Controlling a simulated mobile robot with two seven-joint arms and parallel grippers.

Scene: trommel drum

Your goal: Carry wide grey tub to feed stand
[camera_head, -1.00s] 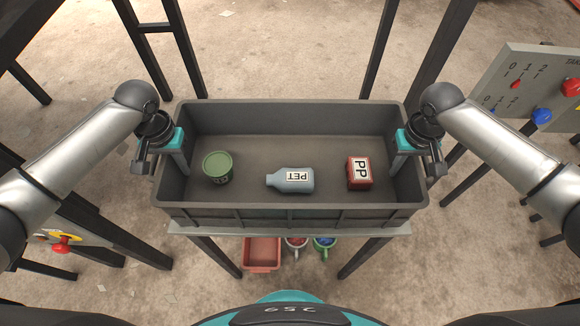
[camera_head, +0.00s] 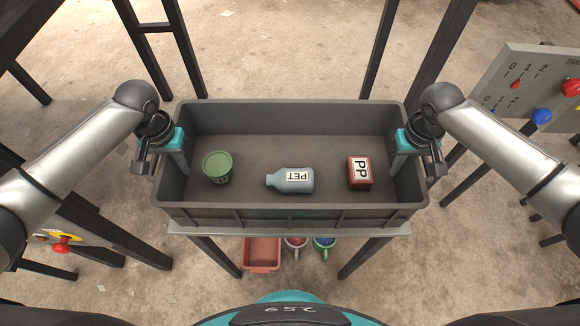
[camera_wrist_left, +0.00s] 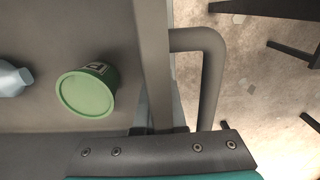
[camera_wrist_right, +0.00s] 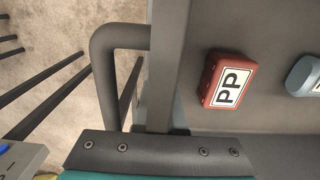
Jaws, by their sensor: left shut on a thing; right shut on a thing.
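The wide grey tub (camera_head: 290,218) sits level in front of me, over a stand whose light edge shows under its near side. It holds a green round container (camera_head: 217,168), a pale blue bottle marked PET (camera_head: 290,180) and a red block marked PP (camera_head: 359,172). My left gripper (camera_head: 180,158) is shut on the tub's left end wall. My right gripper (camera_head: 399,158) is shut on its right end wall. The wrist views show a bent handle bar at each end, on the left (camera_wrist_left: 208,75) and on the right (camera_wrist_right: 104,75). The fingertips are partly hidden by the rim.
A control panel (camera_head: 530,85) stands at the right. Dark legs stand behind and at both sides. A red knob (camera_head: 62,243) is at the lower left.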

